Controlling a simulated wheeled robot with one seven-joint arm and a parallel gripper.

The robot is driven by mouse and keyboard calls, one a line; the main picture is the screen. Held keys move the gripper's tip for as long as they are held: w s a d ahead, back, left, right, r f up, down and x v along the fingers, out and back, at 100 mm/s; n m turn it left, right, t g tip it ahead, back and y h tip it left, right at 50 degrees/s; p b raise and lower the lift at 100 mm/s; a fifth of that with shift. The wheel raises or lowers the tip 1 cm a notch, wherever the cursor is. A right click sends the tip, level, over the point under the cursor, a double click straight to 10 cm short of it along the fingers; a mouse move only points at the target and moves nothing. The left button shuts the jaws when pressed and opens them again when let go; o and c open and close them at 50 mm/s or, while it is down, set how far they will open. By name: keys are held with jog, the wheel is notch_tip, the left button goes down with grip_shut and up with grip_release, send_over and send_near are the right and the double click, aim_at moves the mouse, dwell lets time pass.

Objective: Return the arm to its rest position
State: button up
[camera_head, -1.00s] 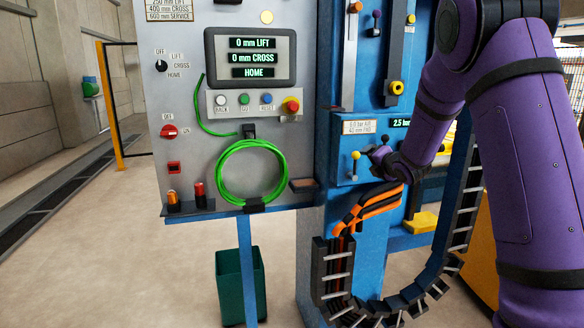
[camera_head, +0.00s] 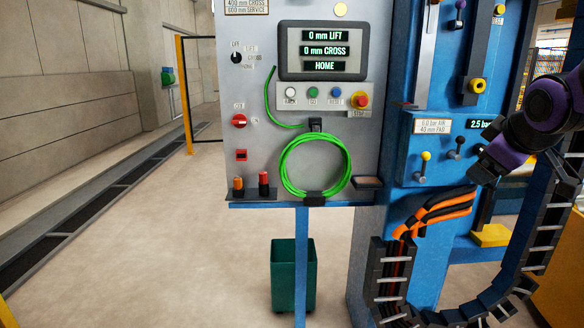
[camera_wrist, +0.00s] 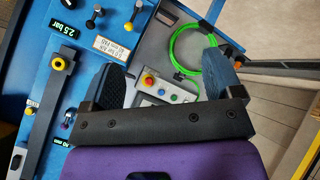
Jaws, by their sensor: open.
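My purple arm (camera_head: 546,110) is at the right edge of the head view, mostly cut off. Its dark end, my gripper (camera_head: 490,165), is in front of the blue cabinet, right of the grey control panel (camera_head: 370,120). In the wrist view my gripper (camera_wrist: 168,78) has its two blue-grey fingers wide apart, with nothing between them. The panel's push buttons (camera_wrist: 162,88) show beyond the gap, apart from the fingers.
A green hose coil (camera_head: 316,165) hangs on the panel. A black cable chain (camera_head: 395,275) and orange-black cables (camera_head: 440,210) lie below my gripper. A green bin (camera_head: 293,275) stands on the floor. The floor at left is clear.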

jog(key=s+a+f+m+g, duration=0.1)
jog(key=s+a+m+g, duration=0.1)
jog(key=s, duration=0.8)
jog(key=s+a+f+m+g+y, duration=0.1)
jog(key=s+a+m, duration=0.4)
jog(key=s, duration=0.5)
jog(key=shift+s+f+g+y, duration=0.25)
jog(key=shift+f+g+y, duration=0.05)
jog(key=shift+g, duration=0.2)
